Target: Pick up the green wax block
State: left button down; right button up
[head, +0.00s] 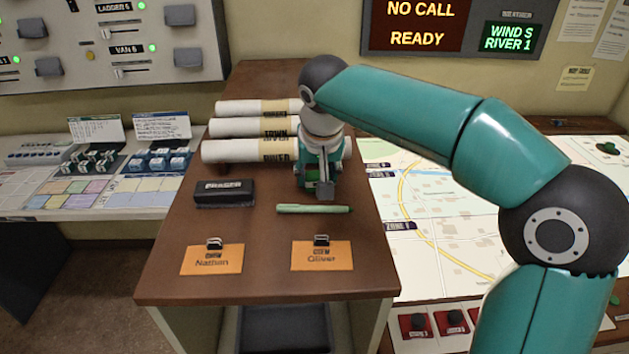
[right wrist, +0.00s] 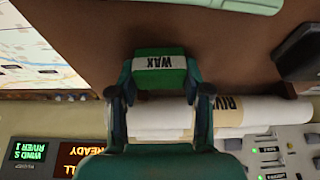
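The green wax block (right wrist: 160,72), with a white label reading WAX, sits between the two fingertips of my right gripper (right wrist: 160,82) in the right wrist view. Both fingers touch its sides, so the gripper appears shut on it. In the head view my right gripper (head: 318,180) points down over the brown desk, in front of the paper rolls, and largely hides the block. I cannot tell whether the block is clear of the desk top. My left gripper is not in view.
White paper rolls (head: 240,151) lie behind the gripper. A black eraser (head: 224,193) is to its left. A light green stick (head: 314,209) lies just in front. Two orange name cards (head: 212,260) (head: 322,256) are near the desk's front edge. A map table (head: 440,235) is on the right.

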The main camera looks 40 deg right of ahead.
aim_at(317, 173)
jog(key=c, duration=0.4)
jog(key=shift+r, duration=0.15)
jog(key=shift+c, duration=0.2)
jog(key=shift+r, duration=0.55)
notch_tip(317, 173, up, 18)
jog(key=p, duration=0.5)
jog(key=shift+r, duration=0.25)
